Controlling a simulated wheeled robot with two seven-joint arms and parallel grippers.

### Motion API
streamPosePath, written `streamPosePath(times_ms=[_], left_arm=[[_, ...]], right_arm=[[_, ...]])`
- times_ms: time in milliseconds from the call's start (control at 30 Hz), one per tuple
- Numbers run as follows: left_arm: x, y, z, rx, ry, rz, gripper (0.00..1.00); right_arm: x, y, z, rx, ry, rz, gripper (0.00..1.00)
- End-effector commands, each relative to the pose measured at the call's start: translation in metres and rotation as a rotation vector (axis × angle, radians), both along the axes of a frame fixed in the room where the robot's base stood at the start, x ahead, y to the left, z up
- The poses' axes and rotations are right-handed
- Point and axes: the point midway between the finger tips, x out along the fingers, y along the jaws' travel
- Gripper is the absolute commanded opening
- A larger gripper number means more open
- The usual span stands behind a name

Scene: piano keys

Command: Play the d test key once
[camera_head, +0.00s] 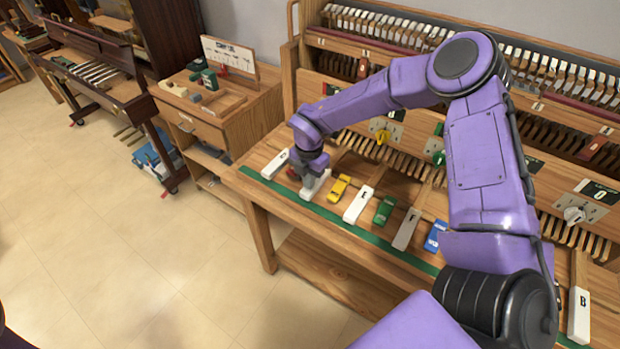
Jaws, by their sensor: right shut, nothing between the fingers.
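A row of test keys lies along the green strip (338,219) at the front of the wooden bench. The white key (315,188) second from the left sits between the leftmost white key (275,164) and the white E key (357,205); its letter is hidden by my right gripper, but its place fits D. My right gripper (313,173) is shut and empty, pointing down at the rear part of this key. I cannot tell if the fingertips touch it. My left gripper is out of view.
Colored keys stand between the white ones: a yellow key (339,188), a green key (384,210) and a blue key (436,236). A B key (579,315) is at the far right. A wooden cabinet (213,117) stands left of the bench.

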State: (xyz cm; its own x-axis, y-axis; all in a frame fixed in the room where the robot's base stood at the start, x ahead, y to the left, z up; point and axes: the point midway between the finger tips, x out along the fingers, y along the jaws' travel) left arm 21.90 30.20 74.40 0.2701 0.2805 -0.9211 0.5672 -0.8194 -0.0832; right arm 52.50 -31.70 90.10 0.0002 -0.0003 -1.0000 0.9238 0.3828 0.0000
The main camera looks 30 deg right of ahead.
Motion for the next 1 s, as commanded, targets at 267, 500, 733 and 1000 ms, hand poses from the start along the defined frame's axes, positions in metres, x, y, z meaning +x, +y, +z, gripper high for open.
streamPosePath(times_ms=[267,500,733,1000], left_arm=[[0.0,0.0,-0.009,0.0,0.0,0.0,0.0],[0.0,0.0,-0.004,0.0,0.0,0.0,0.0],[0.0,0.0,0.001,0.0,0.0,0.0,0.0],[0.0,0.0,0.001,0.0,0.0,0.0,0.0]], right_arm=[[-0.001,0.002,-0.008,0.001,0.001,0.0,0.0],[-0.001,0.001,0.0,0.001,0.0,0.0,0.0],[-0.001,0.001,0.008,0.001,0.001,-0.001,0.0],[-0.001,0.002,0.009,0.001,0.001,0.0,0.0]])
